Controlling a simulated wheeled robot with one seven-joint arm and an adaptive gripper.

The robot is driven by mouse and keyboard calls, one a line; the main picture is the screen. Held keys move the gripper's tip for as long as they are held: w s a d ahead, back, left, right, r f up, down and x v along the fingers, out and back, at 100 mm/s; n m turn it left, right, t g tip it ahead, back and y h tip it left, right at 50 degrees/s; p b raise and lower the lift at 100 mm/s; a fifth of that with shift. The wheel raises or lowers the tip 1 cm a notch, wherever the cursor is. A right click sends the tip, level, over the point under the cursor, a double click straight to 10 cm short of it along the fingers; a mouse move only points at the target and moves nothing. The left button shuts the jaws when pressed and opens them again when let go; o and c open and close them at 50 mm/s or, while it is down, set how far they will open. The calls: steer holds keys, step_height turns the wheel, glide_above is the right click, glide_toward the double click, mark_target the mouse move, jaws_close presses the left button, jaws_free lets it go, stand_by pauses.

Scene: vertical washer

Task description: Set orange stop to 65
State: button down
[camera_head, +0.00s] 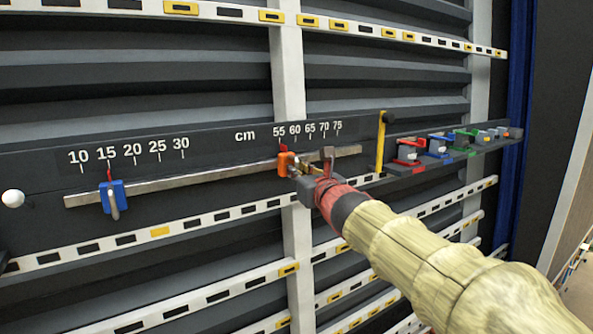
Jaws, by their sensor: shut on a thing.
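The orange stop (286,164) sits on the metal rail (160,182) of the dark panel. Its red pointer lies just right of the 55 mark, between 55 and 60. My gripper (300,171) is at the right side of the orange stop, shut on part of it. The gripper covers the stop's right part and some of the rail. The printed scale (309,130) shows 55, 60, 65, 70 and 75 above the rail. The 65 mark is to the right of the stop.
A blue stop (113,196) sits on the same rail near 15. A yellow upright bar (381,141) stands past the rail's right end. Several coloured clamps (410,151) line a ledge further right. A white knob (13,198) is at far left.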

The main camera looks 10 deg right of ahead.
steer(key=w+d+p, duration=0.2)
steer(key=w+d, duration=0.1)
steer(key=d, duration=0.6)
steer(key=shift+d, duration=0.25)
steer(key=shift+r, duration=0.1)
steer(key=c, duration=2.2)
jaws_free()
steer(key=shift+c, duration=0.2)
steer(key=s+d, duration=0.1)
steer(key=s, duration=1.1)
steer(key=shift+d, duration=0.2)
